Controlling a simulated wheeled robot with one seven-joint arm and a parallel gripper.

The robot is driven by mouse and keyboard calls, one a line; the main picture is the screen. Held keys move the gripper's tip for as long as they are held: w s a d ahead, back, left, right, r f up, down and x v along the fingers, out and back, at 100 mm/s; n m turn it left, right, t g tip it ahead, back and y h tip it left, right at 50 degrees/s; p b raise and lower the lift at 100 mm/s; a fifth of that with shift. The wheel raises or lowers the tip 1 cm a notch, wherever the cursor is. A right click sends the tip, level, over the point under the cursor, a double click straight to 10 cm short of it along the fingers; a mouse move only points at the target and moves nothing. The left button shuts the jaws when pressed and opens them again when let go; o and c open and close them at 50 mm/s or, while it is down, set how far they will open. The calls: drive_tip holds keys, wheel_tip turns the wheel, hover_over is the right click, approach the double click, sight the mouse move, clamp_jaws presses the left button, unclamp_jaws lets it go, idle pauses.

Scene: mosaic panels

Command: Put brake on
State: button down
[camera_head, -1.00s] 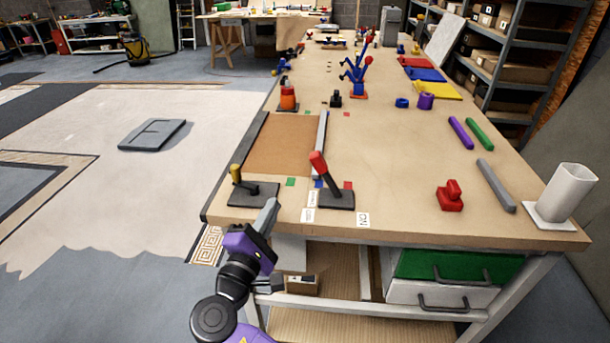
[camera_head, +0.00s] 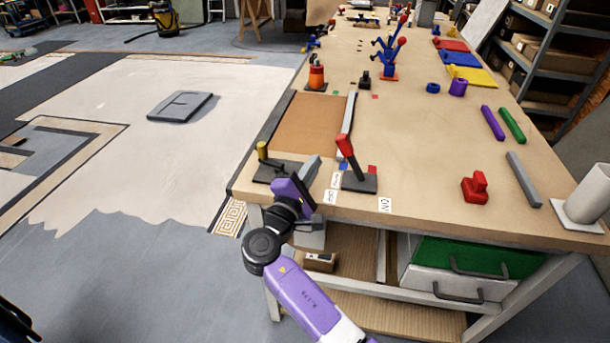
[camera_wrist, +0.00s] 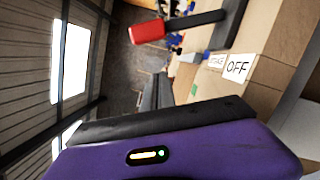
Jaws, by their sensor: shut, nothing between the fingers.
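The brake lever has a red handle (camera_head: 346,146) on a dark shaft and a black base (camera_head: 360,184), near the bench's front edge. It leans left, toward the side of the OFF label. The red handle also shows in the wrist view (camera_wrist: 148,32). A BRAKE label (camera_wrist: 216,61) and an OFF label (camera_wrist: 237,68) lie beside the base; an ON label (camera_head: 385,204) lies at its right. My gripper (camera_head: 312,167) is shut and empty, just left of the lever and apart from it. Its grey fingers also show in the wrist view (camera_wrist: 155,92).
A second lever with a yellow knob (camera_head: 262,150) stands close at the left, its base partly behind my gripper. A brown board (camera_head: 309,122) and a grey bar (camera_head: 348,112) lie behind. A red block (camera_head: 474,187) sits at the right.

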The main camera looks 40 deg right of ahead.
sight(342, 149)
drive_tip(key=shift+x, duration=1)
drive_tip(key=shift+s+d+r+p, duration=0.3)
drive_tip(key=shift+s+r+p, duration=0.05)
drive_tip(key=shift+s+p, duration=0.15)
drive_tip(key=shift+s+d+r+p, duration=0.25)
drive_tip(key=shift+s+r+p, duration=0.15)
drive_tip(key=shift+s, duration=0.15)
drive_tip(key=shift+s+d+r, duration=0.2)
drive_tip(key=shift+s+d, duration=0.15)
drive_tip(key=shift+s, duration=0.1)
drive_tip(key=shift+s+d+r+m+g, duration=0.25)
drive_tip(key=shift+s+d+r+m, duration=0.15)
drive_tip(key=shift+m, duration=0.4)
drive_tip(key=shift+s+d+r+m+g, duration=0.3)
drive_tip(key=shift+s+r+m, duration=0.15)
drive_tip(key=shift+m, duration=0.35)
drive_tip(key=s+d+r+m+y+b, duration=0.1)
drive_tip(key=s+d+m+y, duration=0.1)
drive_tip(key=s+d+m, duration=0.2)
drive_tip(key=s+m, duration=0.2)
drive_tip(key=m, duration=0.2)
drive_tip(key=shift+d+r, duration=0.2)
drive_tip(key=shift+d, duration=0.15)
